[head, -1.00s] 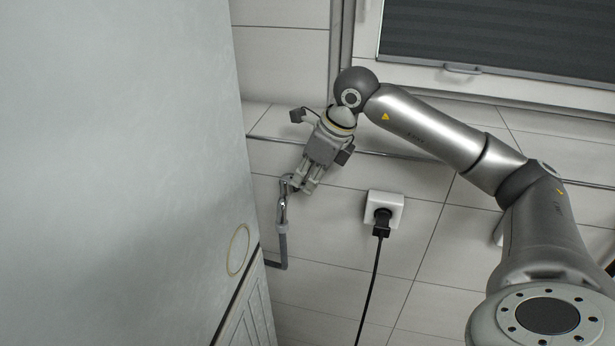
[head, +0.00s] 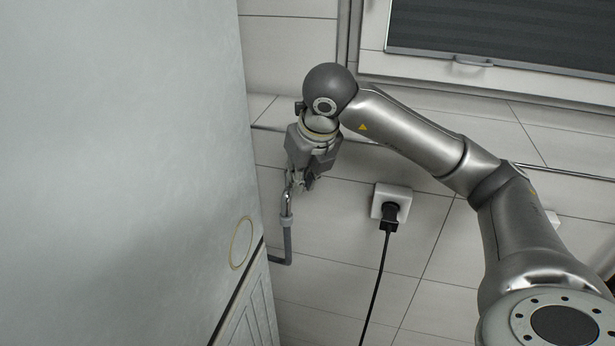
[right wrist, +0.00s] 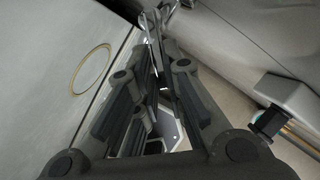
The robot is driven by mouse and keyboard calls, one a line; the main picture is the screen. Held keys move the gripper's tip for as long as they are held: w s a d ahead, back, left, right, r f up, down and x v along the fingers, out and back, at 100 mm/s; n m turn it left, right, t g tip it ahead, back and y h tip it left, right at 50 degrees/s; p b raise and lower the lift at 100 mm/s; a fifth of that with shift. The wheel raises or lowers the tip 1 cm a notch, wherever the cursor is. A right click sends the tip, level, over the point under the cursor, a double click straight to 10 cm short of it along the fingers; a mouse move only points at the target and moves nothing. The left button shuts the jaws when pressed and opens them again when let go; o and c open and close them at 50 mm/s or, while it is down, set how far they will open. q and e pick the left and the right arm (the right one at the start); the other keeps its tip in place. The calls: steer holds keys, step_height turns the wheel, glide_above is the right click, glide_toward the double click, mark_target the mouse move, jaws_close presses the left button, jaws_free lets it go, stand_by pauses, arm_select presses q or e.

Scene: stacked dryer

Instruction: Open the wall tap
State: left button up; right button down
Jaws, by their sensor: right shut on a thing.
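The wall tap (head: 287,206) is a small chrome fitting on the tiled wall, close to the right side of the big pale appliance. Its upper part is hidden by my right gripper (head: 300,182). The gripper reaches down over it from above and is shut on the tap's upper part. In the right wrist view a bright metal part of the tap (right wrist: 152,22) shows just beyond the fingers. How the handle sits between the pads cannot be made out clearly. My left gripper is not in view.
The pale appliance (head: 120,150) fills the left side, close to the tap. A grey hose (head: 287,245) runs down from the tap. A white socket (head: 391,200) with a black plug and cable (head: 376,285) is to the right. A window (head: 500,40) is above.

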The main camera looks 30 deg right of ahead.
steer(key=shift+w+a+m+g+h+p, duration=0.3)
steer(key=shift+a+m+h+p, duration=0.3)
steer(key=shift+m, duration=0.9)
steer(key=shift+w+a+m+g+h+p, duration=0.35)
steer(key=shift+a+m+p, duration=0.35)
steer(key=shift+m, duration=0.8)
steer(key=shift+w+a+m+g+h+p, duration=0.25)
steer(key=shift+a+m+h+p, duration=0.4)
steer(key=shift+m, duration=0.85)
steer(key=shift+w+d, duration=0.1)
steer(key=c, duration=1.5)
jaws_free()
steer(key=v, duration=1.2)
